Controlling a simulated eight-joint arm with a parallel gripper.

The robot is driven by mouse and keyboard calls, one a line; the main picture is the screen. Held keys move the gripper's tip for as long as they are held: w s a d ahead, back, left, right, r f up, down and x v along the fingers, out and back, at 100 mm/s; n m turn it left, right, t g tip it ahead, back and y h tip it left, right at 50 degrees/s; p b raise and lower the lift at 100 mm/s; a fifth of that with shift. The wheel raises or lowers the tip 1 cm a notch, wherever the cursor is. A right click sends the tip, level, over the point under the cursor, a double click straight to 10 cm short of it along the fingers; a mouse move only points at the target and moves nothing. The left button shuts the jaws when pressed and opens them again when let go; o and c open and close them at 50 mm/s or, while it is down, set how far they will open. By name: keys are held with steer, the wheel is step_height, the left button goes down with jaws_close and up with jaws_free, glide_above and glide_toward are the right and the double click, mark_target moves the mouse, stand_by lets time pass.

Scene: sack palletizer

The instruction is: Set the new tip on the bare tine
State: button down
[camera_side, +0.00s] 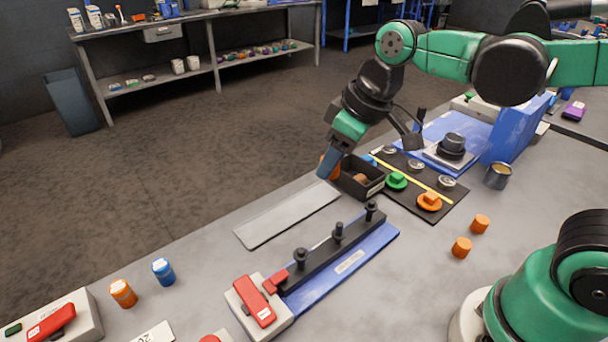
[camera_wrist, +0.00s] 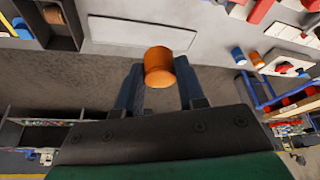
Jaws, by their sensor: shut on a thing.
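My gripper (camera_side: 328,162) is shut on an orange cylindrical tip (camera_wrist: 158,66), which shows between its two blue fingers in the wrist view. In the side view my finger hides part of this tip. It is held beside the left end of the black bin (camera_side: 373,190). Three black upright tines stand on a dark bar over a blue base (camera_side: 350,265): a front one (camera_side: 301,257), a middle one (camera_side: 338,233) and a rear one (camera_side: 371,210). My gripper is apart from them, behind the rear tine. I cannot tell which tine is bare.
Another orange piece (camera_wrist: 52,14) lies in the bin. A pale flat plate (camera_side: 288,214) lies left of the tine bar. A red-handled clamp (camera_side: 255,301) stands at the bar's front end. Two orange cylinders (camera_side: 480,224) (camera_side: 461,247) stand right. A black mat (camera_side: 440,204) carries several round parts.

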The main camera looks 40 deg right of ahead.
mark_target(340, 224)
steer(key=s+f+n, duration=0.1)
steer(key=s+f, duration=0.1)
steer(key=s, duration=0.1)
steer(key=shift+f, duration=2.65)
steer(key=shift+f, duration=0.1)
steer(key=shift+f, duration=0.4)
steer(key=shift+f, duration=0.7)
stand_by(0.3)
steer(key=shift+c, duration=2.2)
jaws_free()
